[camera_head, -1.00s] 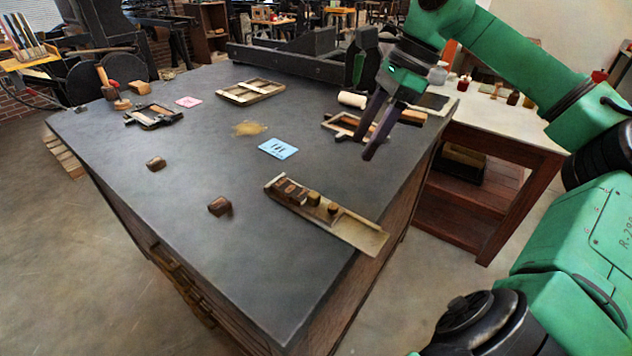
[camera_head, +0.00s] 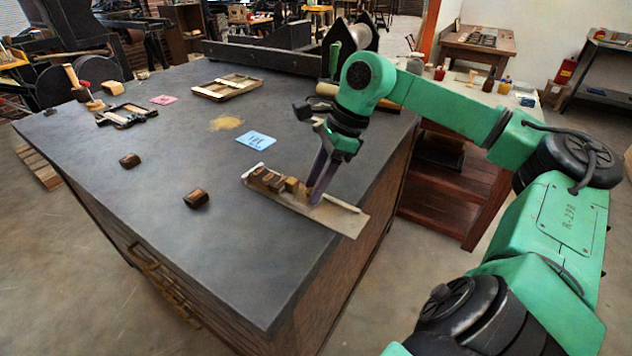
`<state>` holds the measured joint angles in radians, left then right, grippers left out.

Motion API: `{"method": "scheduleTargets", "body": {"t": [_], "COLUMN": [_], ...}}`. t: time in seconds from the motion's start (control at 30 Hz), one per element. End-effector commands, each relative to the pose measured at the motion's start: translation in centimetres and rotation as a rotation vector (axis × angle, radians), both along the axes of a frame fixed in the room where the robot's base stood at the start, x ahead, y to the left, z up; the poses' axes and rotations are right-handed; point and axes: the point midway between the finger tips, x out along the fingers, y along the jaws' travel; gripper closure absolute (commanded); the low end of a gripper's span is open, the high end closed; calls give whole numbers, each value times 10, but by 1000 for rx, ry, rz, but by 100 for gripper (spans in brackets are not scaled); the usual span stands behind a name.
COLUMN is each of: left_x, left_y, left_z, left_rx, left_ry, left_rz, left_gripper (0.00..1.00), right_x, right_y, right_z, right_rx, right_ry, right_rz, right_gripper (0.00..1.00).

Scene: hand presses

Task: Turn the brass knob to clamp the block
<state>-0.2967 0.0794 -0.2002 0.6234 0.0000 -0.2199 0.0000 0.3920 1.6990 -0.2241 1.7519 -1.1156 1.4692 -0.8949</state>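A long shallow wooden tray (camera_head: 346,221) lies near the right edge of the dark table. Dark brown wooden blocks (camera_head: 266,180) and a small lighter block (camera_head: 291,185) sit in a row in its left part. My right gripper (camera_head: 312,195) points down at the tray, with its dark fingertips just right of the lighter block. The fingers cover the spot there, so the brass knob is not clearly visible. The fingers overlap in this view, and I cannot tell whether they are shut on anything. My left gripper is not in view.
Two loose brown blocks (camera_head: 195,198) (camera_head: 130,160) lie on the table (camera_head: 215,260) to the left. The table's front is clear.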

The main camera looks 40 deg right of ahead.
Motion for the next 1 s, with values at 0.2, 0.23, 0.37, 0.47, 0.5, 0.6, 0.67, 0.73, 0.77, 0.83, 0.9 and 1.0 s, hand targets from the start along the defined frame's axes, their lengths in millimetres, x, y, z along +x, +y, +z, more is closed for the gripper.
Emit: {"method": "scheduleTargets", "body": {"t": [0.2, 0.23, 0.37, 0.47, 0.5, 0.6, 0.67, 0.73, 0.77, 0.83, 0.9, 1.0], "left_x": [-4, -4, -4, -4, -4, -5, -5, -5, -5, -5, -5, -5], "left_y": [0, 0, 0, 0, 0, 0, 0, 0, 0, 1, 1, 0], "left_z": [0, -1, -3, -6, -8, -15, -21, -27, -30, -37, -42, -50], "left_rx": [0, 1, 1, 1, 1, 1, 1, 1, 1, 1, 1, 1], "left_ry": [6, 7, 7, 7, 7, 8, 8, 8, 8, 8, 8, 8], "left_rz": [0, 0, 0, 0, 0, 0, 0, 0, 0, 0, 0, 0], "left_gripper": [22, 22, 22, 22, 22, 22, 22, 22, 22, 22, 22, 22], "right_x": [0, 0, 0, 0, 0, -1, -1, -1, -2, -2, -2, -3], "right_y": [0, 0, 0, 0, 0, 0, 0, 0, 0, 1, 1, 2], "right_z": [0, 0, 0, -1, -1, -3, -3, -4, -4, -4, -4, -4], "right_rx": [0, 0, 0, 0, -1, -2, -1, -1, -1, 1, 0, 1], "right_ry": [0, 0, -1, -1, -1, -1, -2, -2, -2, -3, -3, -1], "right_rz": [0, -1, -9, -30, -41, -83, -116, -162, -184, -240, -302, -396], "right_gripper": [100, 100, 100, 100, 100, 100, 100, 100, 100, 100, 100, 100]}}
